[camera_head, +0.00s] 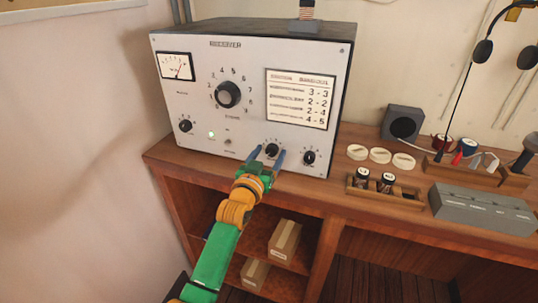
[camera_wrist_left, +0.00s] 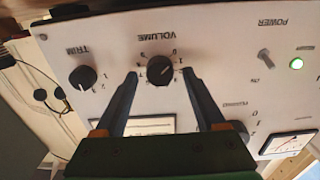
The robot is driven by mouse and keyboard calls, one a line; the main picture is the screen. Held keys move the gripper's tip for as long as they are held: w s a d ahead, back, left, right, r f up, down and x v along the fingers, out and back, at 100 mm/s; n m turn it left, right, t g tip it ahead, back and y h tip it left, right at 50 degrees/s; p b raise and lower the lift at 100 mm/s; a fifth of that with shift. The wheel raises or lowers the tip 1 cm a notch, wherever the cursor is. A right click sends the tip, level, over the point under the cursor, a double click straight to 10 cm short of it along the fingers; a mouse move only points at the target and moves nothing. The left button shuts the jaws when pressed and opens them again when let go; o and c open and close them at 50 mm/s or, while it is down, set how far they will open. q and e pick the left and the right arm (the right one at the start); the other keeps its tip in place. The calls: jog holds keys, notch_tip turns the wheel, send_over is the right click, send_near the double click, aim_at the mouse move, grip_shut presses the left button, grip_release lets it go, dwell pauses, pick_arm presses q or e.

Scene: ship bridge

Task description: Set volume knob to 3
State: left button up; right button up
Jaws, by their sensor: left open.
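The black volume knob (camera_head: 272,150) sits low on the front of the grey-white receiver panel (camera_head: 205,95). In the left wrist view the knob (camera_wrist_left: 160,70) appears upside down under the word VOLUME, with small numbers around it. My left gripper (camera_head: 267,154) is open, one blue finger on each side of the knob. In the wrist view the fingertips (camera_wrist_left: 160,74) flank the knob with visible gaps; I cannot tell their depth from the panel. The knob's pointer is too small to read surely. My right gripper is not in view.
The trim knob (camera_head: 309,158) is close on the right, and the power switch (camera_head: 228,141) with a lit green lamp (camera_head: 211,134) is on the left. A large dial (camera_head: 228,94) is above. The wooden desk's (camera_head: 340,190) edge runs below the panel.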

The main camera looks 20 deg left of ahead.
pick_arm(q)
grip_shut()
jog(key=shift+m, duration=0.3)
jog(key=m+p, duration=0.1)
jog(key=m, duration=0.1)
jog(key=shift+m, duration=0.4)
jog(key=m, duration=0.4)
jog(key=shift+d+m+p, duration=0.1)
jog(key=shift+m+p, duration=0.2)
jog(key=shift+p, duration=0.1)
jog(key=m, duration=0.5)
jog(key=shift+f, duration=0.15)
jog(key=shift+m, duration=2.3)
jog(key=shift+d+f, duration=0.1)
